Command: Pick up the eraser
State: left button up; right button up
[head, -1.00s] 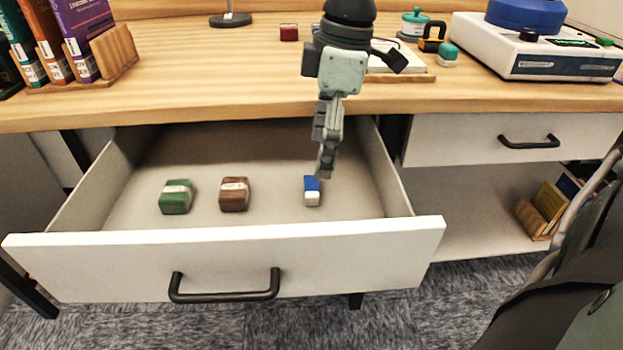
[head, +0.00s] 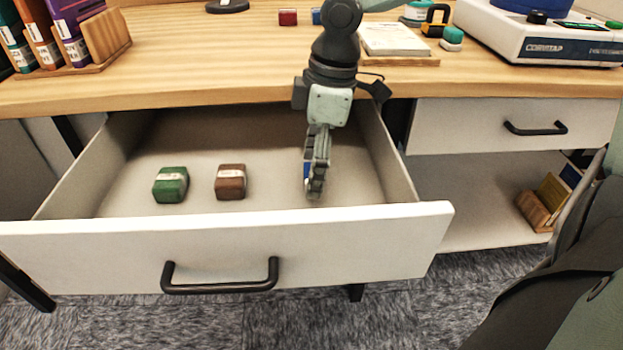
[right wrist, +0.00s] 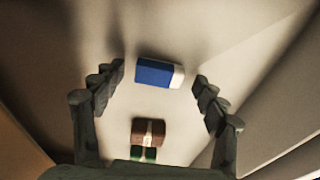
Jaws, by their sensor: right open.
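The eraser, blue with a white end, lies on the floor of the open drawer (head: 330,225). In the right wrist view the eraser (right wrist: 158,73) lies ahead of the fingertips, between their lines. In the head view only a thin blue edge of it (head: 306,171) shows beside my fingers, which hide the rest. My right gripper (head: 315,190) points down into the drawer at the eraser; in the right wrist view its fingers (right wrist: 158,80) are spread wide with nothing held. My left gripper is not in view.
A brown block (head: 230,182) and a green block (head: 171,185) lie in the drawer left of my gripper. The drawer's side and front walls surround them. The wooden tabletop (head: 200,75) overhangs the drawer's back. The drawer floor right of my gripper is clear.

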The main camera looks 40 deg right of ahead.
jog(key=c, duration=1.2)
jog(key=shift+o, duration=0.2)
jog(key=shift+r, duration=0.1)
